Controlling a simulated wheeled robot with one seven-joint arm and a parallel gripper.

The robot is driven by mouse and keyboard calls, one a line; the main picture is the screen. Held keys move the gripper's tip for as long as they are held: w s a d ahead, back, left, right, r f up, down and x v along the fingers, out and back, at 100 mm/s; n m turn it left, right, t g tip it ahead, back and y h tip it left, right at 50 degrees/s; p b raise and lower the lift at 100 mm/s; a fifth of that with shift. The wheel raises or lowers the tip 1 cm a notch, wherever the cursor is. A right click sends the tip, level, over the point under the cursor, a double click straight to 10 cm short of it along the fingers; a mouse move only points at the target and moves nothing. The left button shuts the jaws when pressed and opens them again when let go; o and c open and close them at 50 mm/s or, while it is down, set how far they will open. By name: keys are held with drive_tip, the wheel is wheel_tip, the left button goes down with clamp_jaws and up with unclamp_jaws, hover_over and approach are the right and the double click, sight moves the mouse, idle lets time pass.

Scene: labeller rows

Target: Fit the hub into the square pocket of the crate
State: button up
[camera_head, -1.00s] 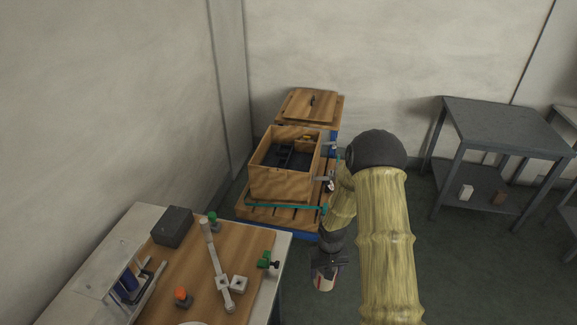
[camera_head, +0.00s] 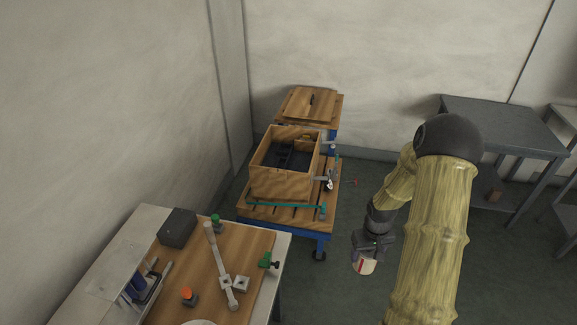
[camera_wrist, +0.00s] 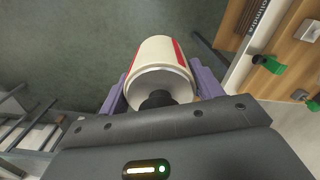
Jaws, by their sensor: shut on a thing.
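My gripper (camera_head: 370,254) is shut on a white cylinder with red stripes (camera_head: 364,267), which I take to be the hub. In the wrist view the cylinder (camera_wrist: 158,62) sits between the purple fingers of my gripper (camera_wrist: 160,92), with a dark round part at its near end. It hangs over open floor, to the right of the workbench and apart from the crate. The open wooden crate (camera_head: 279,186) stands on a slatted cart behind and to the left. Its inside holds dark dividers; I cannot make out the square pocket.
The cart (camera_head: 262,212) has a green strap and a clamp at its right side. A workbench (camera_head: 205,262) with a grey block, a pale bar and green and orange knobs is at front left. A grey table (camera_head: 500,125) stands at right.

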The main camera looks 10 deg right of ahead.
drive_tip(key=shift+f, duration=0.1)
drive_tip(key=s+a+f+b, duration=0.1)
drive_tip(key=a+f+b, duration=0.3)
drive_tip(key=f, duration=1)
drive_tip(key=s+a+f+b, duration=0.1)
drive_tip(key=a+f+b, duration=0.3)
drive_tip(key=a+f, duration=0.6)
wheel_tip(320, 180, down, 4)
drive_tip(key=shift+f, duration=0.25)
